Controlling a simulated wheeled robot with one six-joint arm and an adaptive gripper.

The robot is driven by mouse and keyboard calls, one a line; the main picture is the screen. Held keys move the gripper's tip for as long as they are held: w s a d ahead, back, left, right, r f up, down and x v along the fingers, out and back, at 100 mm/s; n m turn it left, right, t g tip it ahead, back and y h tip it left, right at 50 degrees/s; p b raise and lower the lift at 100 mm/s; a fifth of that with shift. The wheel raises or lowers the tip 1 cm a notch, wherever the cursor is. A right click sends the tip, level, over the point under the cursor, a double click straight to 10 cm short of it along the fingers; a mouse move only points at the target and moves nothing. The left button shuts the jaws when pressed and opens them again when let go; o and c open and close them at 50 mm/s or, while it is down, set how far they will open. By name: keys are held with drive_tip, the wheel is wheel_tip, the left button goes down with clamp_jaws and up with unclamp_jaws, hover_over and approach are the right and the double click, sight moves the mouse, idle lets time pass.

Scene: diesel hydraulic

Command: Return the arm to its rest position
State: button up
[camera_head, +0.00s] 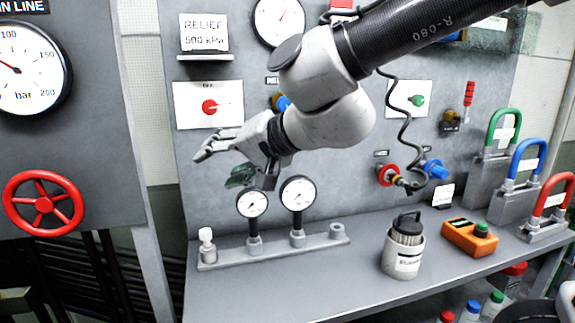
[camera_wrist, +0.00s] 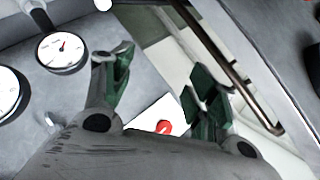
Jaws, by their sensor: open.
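My arm (camera_head: 405,42) reaches in from the upper right and bends down at a white joint. My gripper (camera_head: 218,165) points left in front of the grey panel. It is open with nothing between its fingers. In the wrist view my gripper (camera_wrist: 160,75) shows its green-padded fingers spread apart.
The gauges stand on a grey bar (camera_head: 318,242) on the bench. A red switch plate (camera_head: 208,106) is near the gripper. A black coiled cable (camera_head: 402,130) hangs beside my arm. A canister (camera_head: 403,252), an orange box (camera_head: 469,238) and coloured padlocks (camera_head: 503,130) occupy the right.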

drive_tip(key=s+d+f+n+g+h, duration=0.1)
drive_tip(key=s+d+f+n+h, duration=0.15)
drive_tip(key=d, duration=0.65)
drive_tip(key=s+d+f+n+g+h, duration=0.1)
drive_tip(key=d+f+h, duration=0.15)
drive_tip(key=d, duration=0.75)
drive_tip(key=s+d+f+n+g+h, duration=0.1)
drive_tip(key=d+f+g+h, duration=0.15)
drive_tip(key=d, duration=0.65)
drive_tip(key=s+d+m+t+h, duration=0.1)
drive_tip(key=s+d+m, duration=0.1)
drive_tip(key=d, duration=0.8)
drive_tip(key=s+d+m+t+h, duration=0.1)
drive_tip(key=s+d, duration=0.3)
drive_tip(key=d, duration=0.6)
drive_tip(key=shift+r+m+h, duration=0.2)
drive_tip(key=shift+m+h, duration=0.55)
